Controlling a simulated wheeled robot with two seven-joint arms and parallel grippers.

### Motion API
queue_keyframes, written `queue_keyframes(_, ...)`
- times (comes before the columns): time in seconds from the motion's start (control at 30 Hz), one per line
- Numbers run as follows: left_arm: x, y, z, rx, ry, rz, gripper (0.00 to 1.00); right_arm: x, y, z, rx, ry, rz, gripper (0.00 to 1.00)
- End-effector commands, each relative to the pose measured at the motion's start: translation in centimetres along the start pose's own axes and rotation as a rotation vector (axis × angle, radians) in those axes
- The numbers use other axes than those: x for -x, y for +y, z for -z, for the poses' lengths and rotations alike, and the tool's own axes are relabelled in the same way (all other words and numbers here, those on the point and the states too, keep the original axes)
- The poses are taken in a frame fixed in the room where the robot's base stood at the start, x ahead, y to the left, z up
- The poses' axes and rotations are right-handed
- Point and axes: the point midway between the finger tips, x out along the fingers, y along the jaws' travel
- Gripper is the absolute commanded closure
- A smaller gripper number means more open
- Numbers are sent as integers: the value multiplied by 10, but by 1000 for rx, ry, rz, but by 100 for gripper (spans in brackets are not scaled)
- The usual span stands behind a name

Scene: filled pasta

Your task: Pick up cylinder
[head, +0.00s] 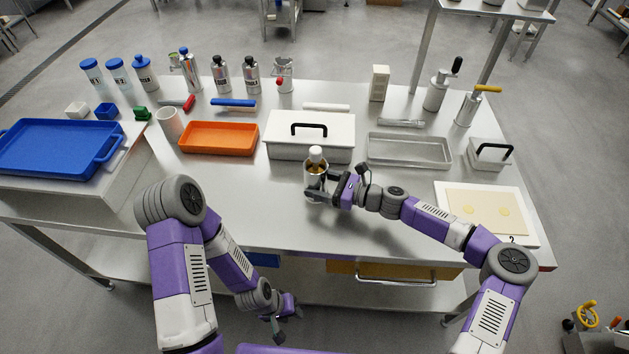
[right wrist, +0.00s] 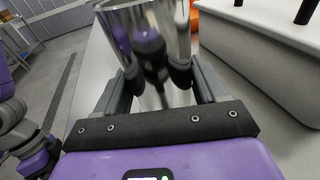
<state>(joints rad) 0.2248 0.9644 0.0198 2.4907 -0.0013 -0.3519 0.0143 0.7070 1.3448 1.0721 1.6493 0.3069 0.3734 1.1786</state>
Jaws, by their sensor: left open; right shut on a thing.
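In the right wrist view the cylinder's mirror-like side (right wrist: 150,40) lies between the two fingers (right wrist: 155,85). I cannot tell whether its base touches the table. My left gripper (head: 284,308) is open and empty, low in front of the table's front edge.
The white box (head: 310,150) with a black handle stands just behind the cylinder. An orange tray (head: 218,151) lies left of it, a metal tray (head: 408,163) right. A white board (head: 520,212) lies at the right front. Several bottles line the back left.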

Motion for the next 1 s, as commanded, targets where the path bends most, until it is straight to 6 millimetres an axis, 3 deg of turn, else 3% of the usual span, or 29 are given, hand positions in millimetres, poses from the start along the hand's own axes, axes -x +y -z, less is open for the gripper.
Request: queue_keyframes(1.0, 30, 11, -1, 0, 0, 0, 60, 3, 0, -36, 0, -2, -2, 56)
